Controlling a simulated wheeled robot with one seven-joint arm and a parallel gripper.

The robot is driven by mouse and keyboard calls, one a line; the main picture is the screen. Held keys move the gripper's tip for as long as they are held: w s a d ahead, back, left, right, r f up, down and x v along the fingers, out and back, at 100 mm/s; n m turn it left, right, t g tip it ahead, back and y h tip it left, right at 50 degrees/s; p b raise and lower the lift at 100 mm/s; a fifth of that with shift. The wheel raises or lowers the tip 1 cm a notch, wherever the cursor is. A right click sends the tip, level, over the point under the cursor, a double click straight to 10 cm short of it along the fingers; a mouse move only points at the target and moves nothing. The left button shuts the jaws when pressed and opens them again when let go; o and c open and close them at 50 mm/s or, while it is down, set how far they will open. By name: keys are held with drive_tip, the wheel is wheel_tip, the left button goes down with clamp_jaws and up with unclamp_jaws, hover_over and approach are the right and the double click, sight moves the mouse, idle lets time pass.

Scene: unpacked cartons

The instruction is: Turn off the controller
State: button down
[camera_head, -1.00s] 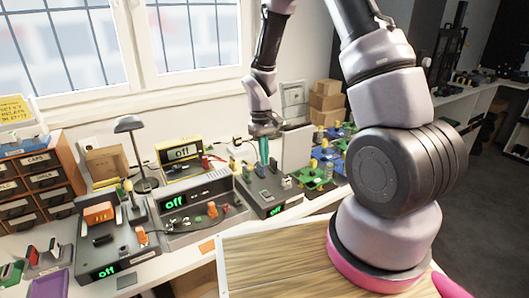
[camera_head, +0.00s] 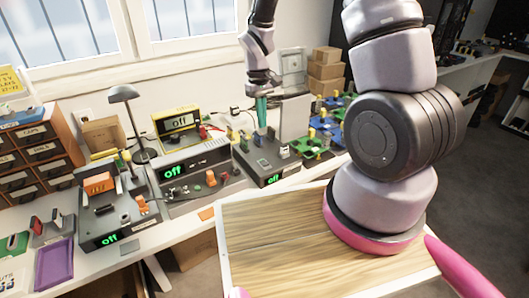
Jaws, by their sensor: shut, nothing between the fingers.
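Several grey controller boxes stand in a row on the white bench; which one the task means I cannot tell. The left controller (camera_head: 121,217), the middle controller (camera_head: 190,172) and the right controller (camera_head: 262,160) each show a green "off" display. The yellow device (camera_head: 178,123) behind them also reads "off". My gripper (camera_head: 261,128), with teal fingers pointing down, is shut and empty. It is above the rear of the right controller; the fingertips seem close to its top, but I cannot tell whether they touch.
A black desk lamp (camera_head: 129,101) stands behind the controllers. An orange drawer cabinet (camera_head: 27,158) is at the left, with a purple tray (camera_head: 54,264) in front. Green and blue boards (camera_head: 321,145) and cardboard boxes (camera_head: 326,66) are at the right.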

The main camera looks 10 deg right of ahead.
sight(265, 164)
drive_tip(key=f, duration=0.4)
drive_tip(key=s+f, duration=0.1)
drive_tip(key=f, duration=0.9)
drive_tip(key=shift+s+d, duration=0.25)
drive_tip(key=shift+s, duration=0.05)
